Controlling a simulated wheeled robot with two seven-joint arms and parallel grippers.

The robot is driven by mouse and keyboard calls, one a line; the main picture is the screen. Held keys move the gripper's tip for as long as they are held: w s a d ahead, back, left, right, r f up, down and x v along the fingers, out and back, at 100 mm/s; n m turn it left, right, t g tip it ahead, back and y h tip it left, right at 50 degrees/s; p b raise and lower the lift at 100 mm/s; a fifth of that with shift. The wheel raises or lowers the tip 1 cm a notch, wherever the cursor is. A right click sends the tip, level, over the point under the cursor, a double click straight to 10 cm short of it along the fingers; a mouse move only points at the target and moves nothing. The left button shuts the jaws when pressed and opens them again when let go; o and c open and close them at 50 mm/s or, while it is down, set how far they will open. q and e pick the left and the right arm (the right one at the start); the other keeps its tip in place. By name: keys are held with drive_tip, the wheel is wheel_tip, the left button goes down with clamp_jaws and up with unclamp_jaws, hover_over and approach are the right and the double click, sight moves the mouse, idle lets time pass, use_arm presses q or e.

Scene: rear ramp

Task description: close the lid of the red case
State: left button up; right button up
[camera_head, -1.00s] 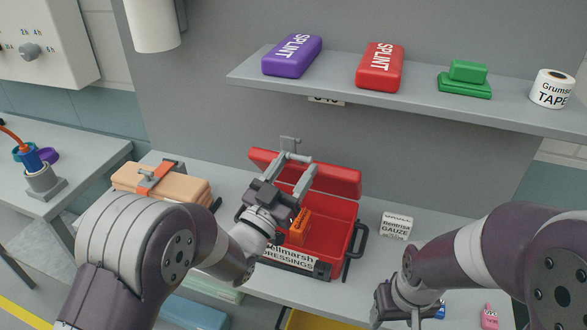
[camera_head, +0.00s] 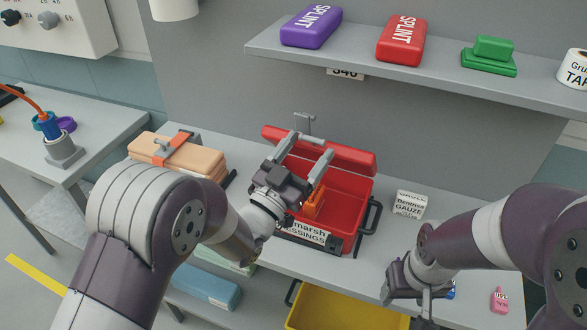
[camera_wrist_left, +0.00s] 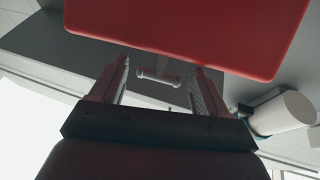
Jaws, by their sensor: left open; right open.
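The red case (camera_head: 345,207) sits on the bench with its lid (camera_head: 352,157) raised at the back. An orange item (camera_head: 314,203) lies inside, and part of the interior is hidden by my left arm. A grey T-shaped piece (camera_head: 305,122) shows at the lid's upper edge. My left gripper (camera_head: 313,148) is open and empty in front of the lid. In the left wrist view the lid (camera_wrist_left: 190,32) spans the top, beyond the open fingers (camera_wrist_left: 160,88); contact cannot be told. My right gripper (camera_head: 422,306) is open, low at the bench's front right, apart from the case.
A peach-coloured pack with an orange strap (camera_head: 178,152) lies left of the case. A gauze roll (camera_head: 409,204) stands right of it. A pink bottle (camera_head: 499,299) is near my right gripper. A shelf (camera_head: 440,92) overhangs behind. A yellow bin (camera_head: 345,308) is below.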

use_arm(q)
drive_tip(key=b+v, duration=0.2)
drive_tip(key=v, duration=0.8)
drive_tip(key=shift+s+a, duration=0.2)
drive_tip(key=shift+s, duration=0.1)
drive_tip(key=shift+f, duration=0.1)
